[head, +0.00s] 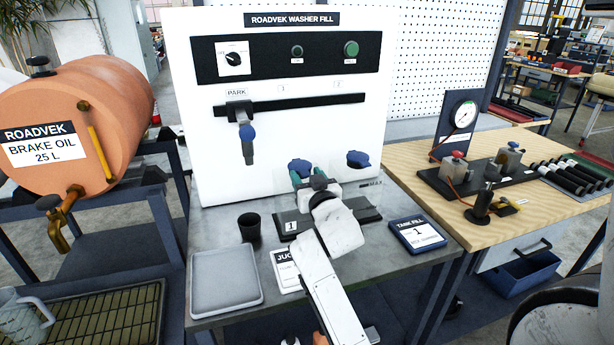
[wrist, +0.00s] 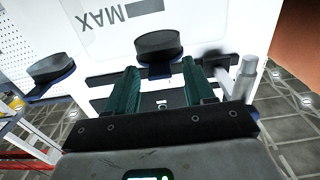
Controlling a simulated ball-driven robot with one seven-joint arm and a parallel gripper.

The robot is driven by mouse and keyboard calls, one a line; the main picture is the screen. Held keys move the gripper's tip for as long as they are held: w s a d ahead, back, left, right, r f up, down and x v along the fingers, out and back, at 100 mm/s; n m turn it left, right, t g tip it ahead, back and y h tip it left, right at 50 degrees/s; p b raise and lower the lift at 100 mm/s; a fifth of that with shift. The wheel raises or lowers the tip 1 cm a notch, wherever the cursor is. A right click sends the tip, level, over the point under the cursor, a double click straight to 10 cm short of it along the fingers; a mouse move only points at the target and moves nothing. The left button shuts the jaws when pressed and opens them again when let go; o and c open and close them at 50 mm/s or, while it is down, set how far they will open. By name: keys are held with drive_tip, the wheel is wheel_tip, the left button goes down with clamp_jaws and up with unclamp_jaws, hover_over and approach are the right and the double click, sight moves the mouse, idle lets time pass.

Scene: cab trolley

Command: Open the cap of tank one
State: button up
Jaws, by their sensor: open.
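The cap of tank one (head: 300,166) is blue in the head view and sits above the plate marked 1 (head: 290,226). In the wrist view the same cap (wrist: 158,44) looks dark, with a blue lower edge, centred just beyond the fingertips. My gripper (head: 299,180) is open at this cap, its green fingers spread; the wrist view shows the gripper (wrist: 159,64) with nothing clearly between the fingers. I cannot tell whether they touch the cap. The cap looks seated. My wrist hides much of tank one in the head view.
A second blue cap (head: 358,159) stands to the right. The white washer panel (head: 290,135) rises behind, with a parked nozzle (head: 248,140) at left. A black cup (head: 249,229), a grey tray (head: 226,284) and a TANK FILL card (head: 419,234) lie on the bench.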

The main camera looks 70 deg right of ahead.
drive_tip(key=shift+d, duration=0.1)
drive_tip(key=shift+c, duration=0.3)
clamp_jaws()
idle(0.4)
